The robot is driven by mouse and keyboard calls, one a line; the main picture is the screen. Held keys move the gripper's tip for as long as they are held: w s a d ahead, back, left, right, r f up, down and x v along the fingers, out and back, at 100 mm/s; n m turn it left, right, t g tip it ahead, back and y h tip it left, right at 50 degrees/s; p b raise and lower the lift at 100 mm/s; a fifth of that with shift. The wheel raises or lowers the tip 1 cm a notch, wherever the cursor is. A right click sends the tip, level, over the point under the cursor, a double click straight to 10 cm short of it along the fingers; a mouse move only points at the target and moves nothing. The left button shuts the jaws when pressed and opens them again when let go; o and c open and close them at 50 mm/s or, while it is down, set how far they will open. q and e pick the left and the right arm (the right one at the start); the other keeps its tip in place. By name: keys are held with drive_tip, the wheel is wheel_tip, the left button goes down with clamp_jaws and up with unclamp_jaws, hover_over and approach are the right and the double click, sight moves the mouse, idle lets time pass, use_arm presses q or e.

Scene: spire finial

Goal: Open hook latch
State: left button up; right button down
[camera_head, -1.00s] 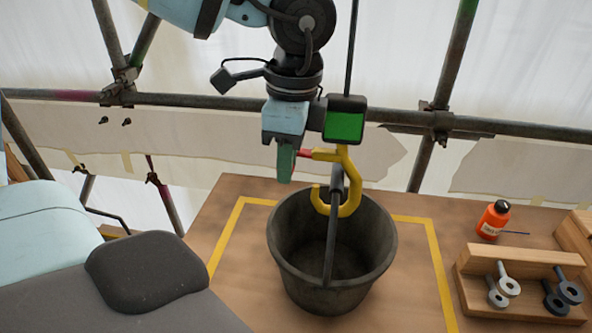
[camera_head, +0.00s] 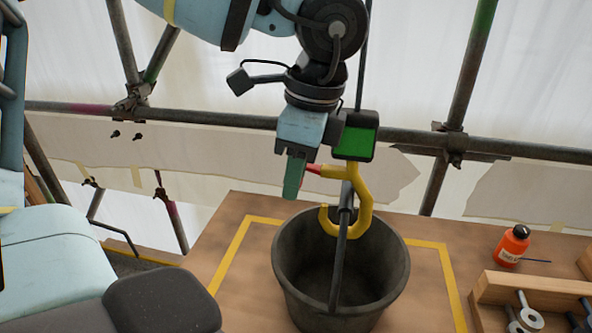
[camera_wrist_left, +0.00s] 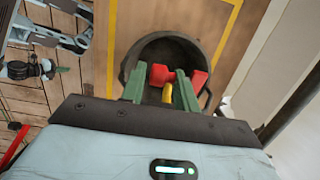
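A yellow hook (camera_head: 366,207) hangs from a green-faced black block (camera_head: 356,137) on a dark cable. The hook carries the handle of a dark grey bucket (camera_head: 345,303). A red latch piece (camera_head: 314,170) sits at the left side of the hook. My left gripper (camera_head: 294,178) is just left of the hook, its green fingers pointing down beside the red latch. In the left wrist view the fingers (camera_wrist_left: 160,90) are apart, with one red part (camera_wrist_left: 161,75) between them and another red part (camera_wrist_left: 200,83) beyond the right finger. I cannot tell whether they touch it. My right gripper is not in view.
The bucket is over a wooden table marked with a yellow tape outline (camera_head: 233,251). An orange bottle (camera_head: 512,246) and a wooden rack (camera_head: 530,289) with metal eye pieces are at the right. Scaffold pipes (camera_head: 230,120) run behind.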

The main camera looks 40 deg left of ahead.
use_arm(q)
wheel_tip(320, 180, up, 8)
drive_tip(key=d, duration=0.1)
drive_tip(key=shift+w+f+b, duration=0.15)
drive_tip(key=shift+w+b, duration=0.15)
drive_tip(key=shift+w, duration=0.05)
idle(0.6)
